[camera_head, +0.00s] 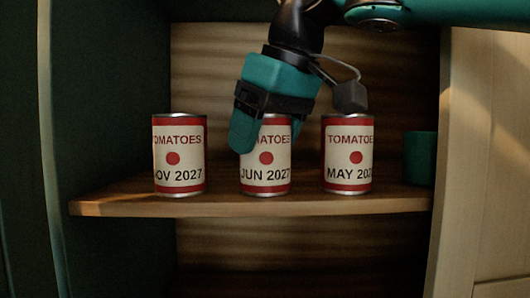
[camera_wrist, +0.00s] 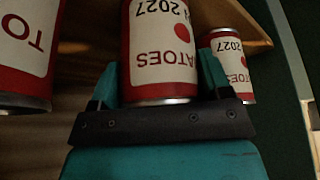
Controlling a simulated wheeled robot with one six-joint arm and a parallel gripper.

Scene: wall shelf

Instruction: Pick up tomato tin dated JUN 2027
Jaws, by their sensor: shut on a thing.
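The tomato tin dated JUN 2027 (camera_head: 266,172) stands upright in the middle of the shelf, with a red and white label and a red dot. My gripper (camera_head: 268,132) comes down over it from above and is shut on its upper part, with one finger covering the label's upper left. In the wrist view the tin (camera_wrist: 160,50) appears upside down between the two fingers (camera_wrist: 160,80). Its base looks level with the other tins, and I see no gap under it. The far finger is mostly hidden in the head view.
A tin dated NOV 2027 (camera_head: 179,158) stands to the left and a MAY tin (camera_head: 347,158) to the right, both apart from the held tin. A teal object (camera_head: 420,158) is at the shelf's right end. The wooden shelf (camera_head: 125,205) has dark side walls.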

